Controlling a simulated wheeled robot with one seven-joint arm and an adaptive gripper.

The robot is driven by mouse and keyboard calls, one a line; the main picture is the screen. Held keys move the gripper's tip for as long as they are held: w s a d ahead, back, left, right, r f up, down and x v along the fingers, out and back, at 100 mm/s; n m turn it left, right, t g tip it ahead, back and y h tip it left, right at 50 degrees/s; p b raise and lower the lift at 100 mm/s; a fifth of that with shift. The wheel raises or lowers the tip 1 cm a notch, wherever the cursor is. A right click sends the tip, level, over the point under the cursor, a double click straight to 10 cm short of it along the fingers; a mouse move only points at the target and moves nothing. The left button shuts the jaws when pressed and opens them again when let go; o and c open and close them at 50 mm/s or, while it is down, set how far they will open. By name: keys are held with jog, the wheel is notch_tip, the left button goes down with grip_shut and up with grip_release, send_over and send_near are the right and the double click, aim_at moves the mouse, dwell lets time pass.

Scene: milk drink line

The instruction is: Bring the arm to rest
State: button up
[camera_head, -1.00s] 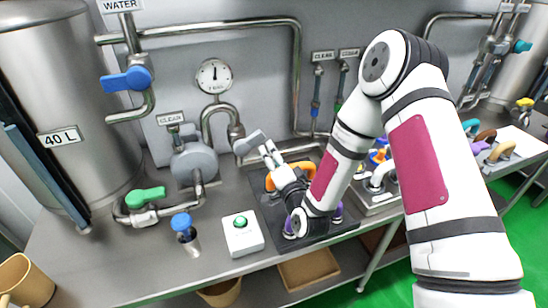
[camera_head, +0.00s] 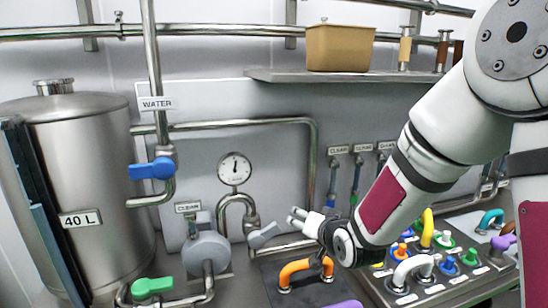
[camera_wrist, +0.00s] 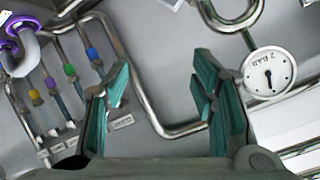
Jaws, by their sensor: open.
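My gripper (camera_head: 299,217) is raised in front of the wall panel, above the bench, at the end of my white and magenta arm. In the wrist view its two teal-lined fingers (camera_wrist: 163,85) stand wide apart with nothing between them. Behind the gap are the grey panel and a bent steel pipe (camera_wrist: 160,128). In the head view the fingertips are just right of the grey-handled valve (camera_head: 263,236); I cannot tell how near in depth.
A pressure gauge (camera_head: 235,169) and a blue-handled valve (camera_head: 152,169) are to the left, by the 40 L tank (camera_head: 85,190). Below the gripper is an orange pipe handle (camera_head: 306,268). A panel of coloured fittings (camera_head: 440,270) lies right. A shelf (camera_head: 300,76) holds a tan bin (camera_head: 340,47).

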jog(key=s+d+r+n+g+h, duration=0.1)
jog(key=s+d+r+g+h, duration=0.1)
jog(key=s+d+r, duration=0.3)
jog(key=s+d+r+g, duration=0.1)
jog(key=s+d+r, duration=0.1)
jog(key=s, duration=0.7)
jog(key=s+d+r+n+g+h, duration=0.1)
jog(key=s+r+g, duration=0.1)
jog(key=s, duration=0.8)
jog(key=s+d+r+g, duration=0.1)
jog(key=s+r, duration=0.3)
jog(key=s, duration=0.5)
jog(key=shift+s+d+n+g+h, duration=0.3)
jog(key=shift+s+d+g, duration=0.1)
jog(key=shift+d, duration=0.4)
